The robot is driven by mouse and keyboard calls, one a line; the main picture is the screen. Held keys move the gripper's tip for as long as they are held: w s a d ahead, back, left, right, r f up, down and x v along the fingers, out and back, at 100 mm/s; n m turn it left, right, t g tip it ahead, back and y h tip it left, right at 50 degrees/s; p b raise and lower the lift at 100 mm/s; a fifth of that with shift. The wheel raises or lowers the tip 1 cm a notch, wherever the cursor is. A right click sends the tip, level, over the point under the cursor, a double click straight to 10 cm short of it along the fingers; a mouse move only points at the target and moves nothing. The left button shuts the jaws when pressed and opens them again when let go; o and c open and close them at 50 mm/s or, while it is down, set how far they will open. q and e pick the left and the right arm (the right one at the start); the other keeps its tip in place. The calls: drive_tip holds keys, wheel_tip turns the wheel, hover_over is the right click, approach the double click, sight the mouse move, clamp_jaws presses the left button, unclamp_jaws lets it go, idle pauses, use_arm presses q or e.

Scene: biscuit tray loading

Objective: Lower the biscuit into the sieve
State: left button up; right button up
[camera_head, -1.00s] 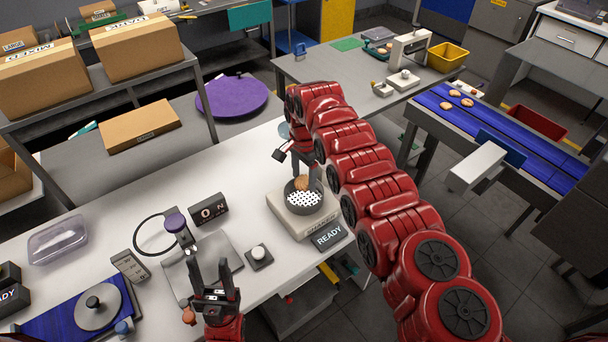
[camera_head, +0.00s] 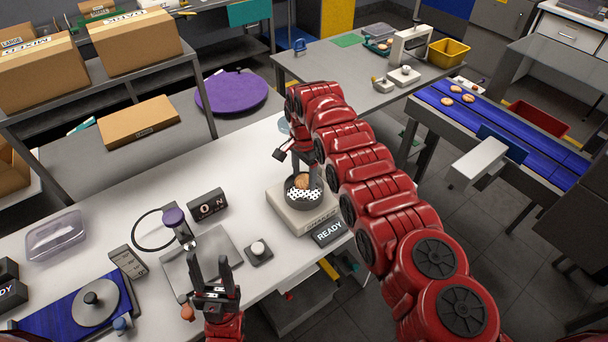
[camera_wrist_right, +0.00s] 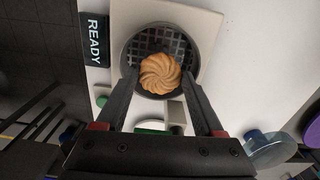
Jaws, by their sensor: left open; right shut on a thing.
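The biscuit (camera_wrist_right: 160,73) is round, golden and swirled. It also shows in the head view (camera_head: 302,182). My right gripper (camera_wrist_right: 160,88) is shut on it, one finger on each side. The biscuit is over the sieve, at or just inside its rim; I cannot tell whether it touches the mesh. The sieve (camera_head: 304,195) is a dark round pan with a pale perforated bottom, on a cream device (camera_head: 284,210). In the right wrist view the sieve (camera_wrist_right: 133,48) surrounds the biscuit. My left gripper (camera_head: 216,268) is open and empty at the front of the white table.
A READY sign (camera_head: 328,232) stands beside the device. Left of it are a white-knobbed button box (camera_head: 259,252), a 0 N display (camera_head: 207,204) and a purple-topped stand (camera_head: 174,220). A conveyor (camera_head: 480,118) carries several biscuits at right.

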sight(304, 194)
drive_tip(key=shift+f+b, duration=1.85)
drive_tip(key=shift+f, duration=0.6)
idle(0.7)
drive_tip(key=o, duration=0.7)
